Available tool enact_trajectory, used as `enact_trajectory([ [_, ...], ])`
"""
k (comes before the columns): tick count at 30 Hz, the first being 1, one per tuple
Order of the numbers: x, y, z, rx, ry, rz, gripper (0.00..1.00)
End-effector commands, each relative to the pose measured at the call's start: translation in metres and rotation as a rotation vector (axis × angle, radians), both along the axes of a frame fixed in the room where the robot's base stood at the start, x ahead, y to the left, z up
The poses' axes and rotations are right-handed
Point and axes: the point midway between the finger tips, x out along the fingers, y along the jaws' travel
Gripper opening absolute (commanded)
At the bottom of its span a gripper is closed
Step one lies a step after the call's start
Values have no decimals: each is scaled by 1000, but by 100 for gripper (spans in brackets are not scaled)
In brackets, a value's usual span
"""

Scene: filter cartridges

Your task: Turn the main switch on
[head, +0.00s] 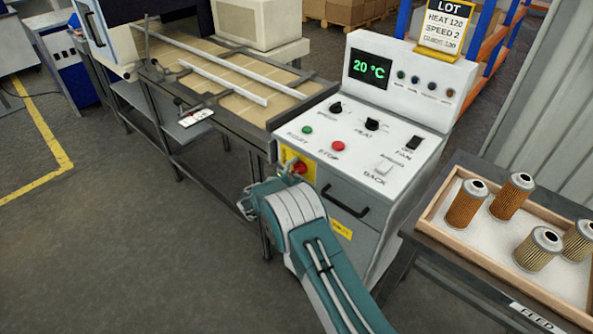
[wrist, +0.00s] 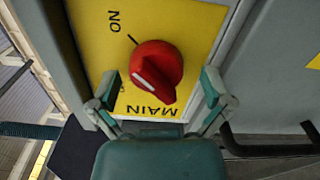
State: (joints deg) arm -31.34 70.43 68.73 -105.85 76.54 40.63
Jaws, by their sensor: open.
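The main switch is a red rotary knob (wrist: 157,65) on a yellow plate (wrist: 90,22), on the side of the white control cabinet. The plate reads "ON" and "MAIN"; another mark is partly hidden by a finger. My gripper (wrist: 158,78) is open, one finger on each side of the knob, with visible gaps. Depth to the knob is hard to tell.
The control panel (head: 385,135) above has knobs, buttons and a lit "20 °C" display (head: 371,69). A black drawer handle (head: 345,202) sits right of the switch. A wooden tray (head: 432,215) with filter cartridges stands at right. The floor at left is clear.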

Motion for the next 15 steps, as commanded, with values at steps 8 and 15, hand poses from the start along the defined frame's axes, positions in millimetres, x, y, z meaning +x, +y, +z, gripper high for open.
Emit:
enact_trajectory([
  [8, -5, 5, 1, 0, 0, 2, 100],
  [15, -40, 34, 0, -2, 0, 4, 100],
])
